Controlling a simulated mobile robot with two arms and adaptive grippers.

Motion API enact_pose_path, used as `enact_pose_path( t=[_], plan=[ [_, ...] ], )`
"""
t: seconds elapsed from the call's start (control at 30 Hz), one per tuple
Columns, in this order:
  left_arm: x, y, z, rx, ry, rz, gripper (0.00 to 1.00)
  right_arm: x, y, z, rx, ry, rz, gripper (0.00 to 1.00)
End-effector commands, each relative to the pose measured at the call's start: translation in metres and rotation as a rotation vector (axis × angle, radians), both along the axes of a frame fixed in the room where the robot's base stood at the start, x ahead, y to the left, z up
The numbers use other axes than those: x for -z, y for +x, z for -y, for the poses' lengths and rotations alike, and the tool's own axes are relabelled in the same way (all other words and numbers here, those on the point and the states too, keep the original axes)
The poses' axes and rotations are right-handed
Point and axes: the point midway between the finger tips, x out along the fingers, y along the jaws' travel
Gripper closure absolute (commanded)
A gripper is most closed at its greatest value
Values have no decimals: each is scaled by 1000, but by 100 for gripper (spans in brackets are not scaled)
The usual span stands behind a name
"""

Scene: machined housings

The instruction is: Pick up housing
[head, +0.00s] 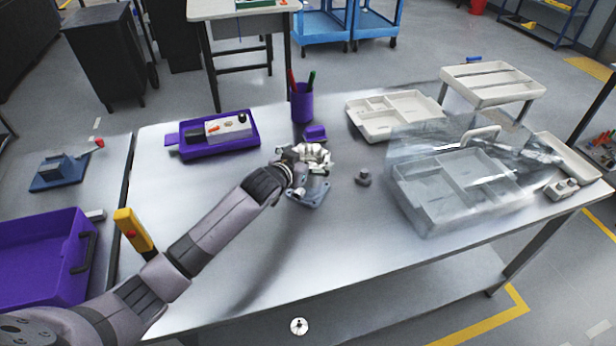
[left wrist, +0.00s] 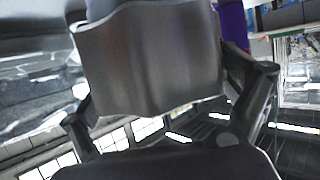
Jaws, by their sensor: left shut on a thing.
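A grey metal housing (head: 311,193) with a flat, wide base is near the middle of the table, under my left gripper (head: 313,162). My left gripper is shut on its upper part, and the fingers hide part of it. In the left wrist view, the smooth metal body of the housing (left wrist: 150,60) fills the space between the two finger linkages. I cannot tell whether its base touches the table. A smaller grey part (head: 363,177) stands to its right. My right gripper is not in view.
Behind are a purple tray (head: 252,143) with a small device, a purple pen cup (head: 302,103) and a small purple block (head: 315,132). A clear-lidded grey organizer (head: 425,212) and beige trays (head: 383,132) fill the right. The table's front middle is clear.

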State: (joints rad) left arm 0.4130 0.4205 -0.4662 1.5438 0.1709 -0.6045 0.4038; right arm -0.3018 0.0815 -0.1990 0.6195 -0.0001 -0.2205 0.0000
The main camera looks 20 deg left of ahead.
Motion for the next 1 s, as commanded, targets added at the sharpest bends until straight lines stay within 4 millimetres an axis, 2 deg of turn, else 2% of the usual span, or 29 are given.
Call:
enact_pose_path(
  t=[0.07, 0.6, 1.0],
  plan=[
    [0, 0, 0, 0, -1, -1, 31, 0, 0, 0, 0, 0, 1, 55],
    [1, 0, 0, 0, -2, -1, 66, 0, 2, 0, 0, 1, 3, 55],
    [-11, 2, 1, 1, -4, 10, 66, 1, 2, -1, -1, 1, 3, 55]
  ],
)
